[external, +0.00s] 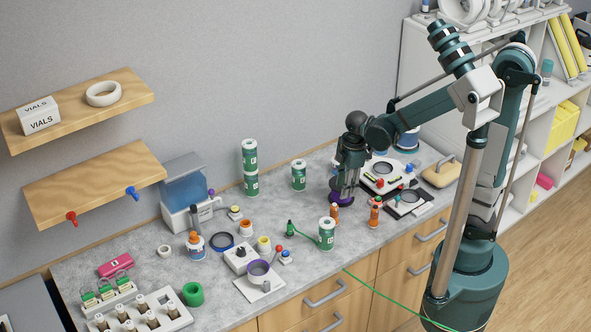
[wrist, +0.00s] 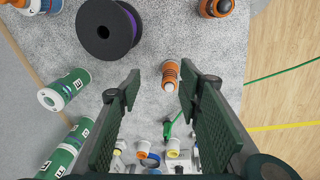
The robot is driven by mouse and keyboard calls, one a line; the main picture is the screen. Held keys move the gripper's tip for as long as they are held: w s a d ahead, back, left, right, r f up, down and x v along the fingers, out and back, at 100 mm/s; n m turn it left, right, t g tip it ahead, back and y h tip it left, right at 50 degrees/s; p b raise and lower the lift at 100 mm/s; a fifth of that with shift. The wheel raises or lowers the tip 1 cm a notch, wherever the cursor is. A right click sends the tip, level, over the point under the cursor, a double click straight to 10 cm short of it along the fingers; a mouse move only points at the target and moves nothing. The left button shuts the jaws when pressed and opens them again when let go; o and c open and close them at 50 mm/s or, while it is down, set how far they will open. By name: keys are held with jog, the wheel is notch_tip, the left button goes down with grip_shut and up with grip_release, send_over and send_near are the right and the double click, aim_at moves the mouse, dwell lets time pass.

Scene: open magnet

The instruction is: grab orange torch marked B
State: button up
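Two orange torches stand on the grey bench in the external view, one at the left (external: 334,213) and one at the right (external: 375,214). In the wrist view one orange torch (wrist: 171,74) with a pale tip appears between and beyond my fingertips, and apart from them. Another orange item (wrist: 214,7) is cut off by the top edge. I cannot read a letter B on either torch. My gripper (wrist: 160,76) is open and empty. In the external view my gripper (external: 347,188) points down above the bench, behind the left torch.
A black spool with purple (wrist: 108,28) is close to the left finger. Green-and-white canisters (wrist: 64,90) stand at the left. The bench's front edge is close.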

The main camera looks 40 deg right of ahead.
aim_at(335, 204)
jog(key=a+n+p, duration=0.2)
jog(key=a, duration=0.1)
jog(key=shift+a+f+g, duration=0.1)
jog(key=shift+f+g, duration=0.3)
jog(key=shift+s+a+f+n+p, duration=0.1)
jog(key=shift+a+f+n+p, duration=0.35)
jog(key=shift+a+n, duration=0.35)
jog(key=shift+f, duration=0.1)
jog(key=shift+f, duration=1.25)
jog(key=shift+d+f, duration=0.15)
jog(key=shift+f, duration=2.4)
jog(key=c, duration=1)
